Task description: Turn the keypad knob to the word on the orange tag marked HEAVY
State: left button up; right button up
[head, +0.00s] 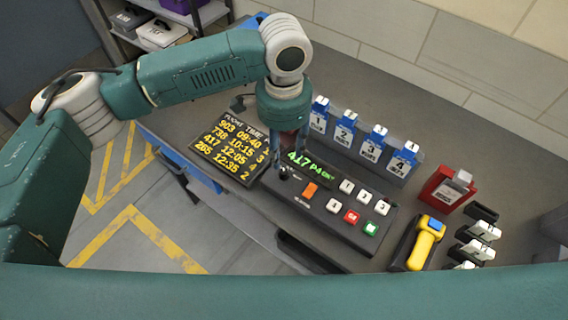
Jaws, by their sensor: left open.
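The black keypad (330,222) lies on the grey desk, with a green display reading "417 P4" and more that I cannot read. A small dark knob (284,176) seems to sit at its left end, partly hidden by my left gripper (289,157). That gripper is open, pointing down just above or beside the knob; I cannot tell if it touches. An orange piece (310,190) is on the keypad. I can read no HEAVY marking on it, and the knob's words and pointer are too small to read. My right gripper is not in view.
A flight board (229,147) with yellow text lies left of the keypad. Several numbered blue-and-white holders (372,143) stand behind. A red box (445,190), a yellow scanner (424,246) and several white-topped pieces (485,231) are at the right.

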aim_at(284, 171)
pick_arm(q)
notch_tip(284, 171, down, 9)
jog(key=shift+r+p, duration=0.1)
jog(key=shift+p, duration=0.6)
grip_shut()
